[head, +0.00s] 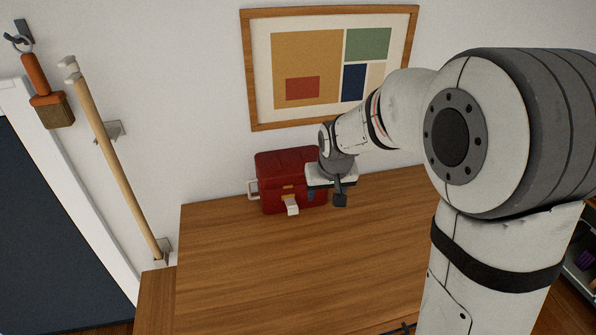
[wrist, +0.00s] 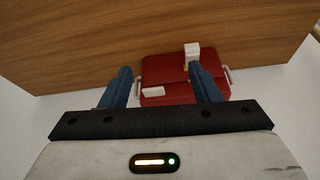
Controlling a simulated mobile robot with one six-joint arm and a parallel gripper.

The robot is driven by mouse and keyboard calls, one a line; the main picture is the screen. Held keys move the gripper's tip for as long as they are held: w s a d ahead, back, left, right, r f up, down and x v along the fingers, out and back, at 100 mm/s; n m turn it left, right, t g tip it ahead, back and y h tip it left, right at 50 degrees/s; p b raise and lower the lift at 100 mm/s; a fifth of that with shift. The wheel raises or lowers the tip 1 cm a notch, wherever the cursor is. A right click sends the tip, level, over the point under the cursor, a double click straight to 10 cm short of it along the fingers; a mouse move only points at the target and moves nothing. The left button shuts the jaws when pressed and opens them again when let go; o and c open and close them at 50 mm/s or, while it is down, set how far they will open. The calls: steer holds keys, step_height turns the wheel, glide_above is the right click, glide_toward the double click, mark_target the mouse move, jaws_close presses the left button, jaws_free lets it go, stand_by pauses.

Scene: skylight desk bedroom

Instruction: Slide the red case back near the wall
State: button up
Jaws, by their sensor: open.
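The red case (head: 277,183) stands upright at the back of the wooden desk (head: 290,255), close to the white wall. Any gap behind it is hidden. It has a pale handle at its left side and a pale block-like part low on its front. My gripper (head: 325,196) is in front of and above the case's right part, hiding some of it. In the wrist view the red case (wrist: 165,72) shows beyond and between my two blue fingers. The gripper (wrist: 160,68) is open with nothing held between the fingers. Whether a finger touches the case I cannot tell.
A framed picture (head: 305,70) hangs on the wall above the case. A wooden pole (head: 115,165) and a brush (head: 50,100) hang at the left. The desk's middle and front are mostly clear, with a small dark object (head: 403,328) at the front edge.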

steer(key=n, duration=0.1)
glide_above(292, 205)
steer(key=s, duration=0.2)
steer(key=shift+y, duration=0.3)
steer(key=f, duration=0.9)
steer(key=shift+w+d+f, duration=0.2)
steer(key=shift+d+f, duration=0.05)
steer(key=shift+f, duration=0.15)
steer(key=shift+p+x, duration=0.95)
steer(key=shift+x, duration=2.9)
steer(key=shift+w, duration=0.1)
steer(key=shift+c, duration=0.4)
jaws_close()
steer(key=shift+o, duration=0.4)
jaws_free()
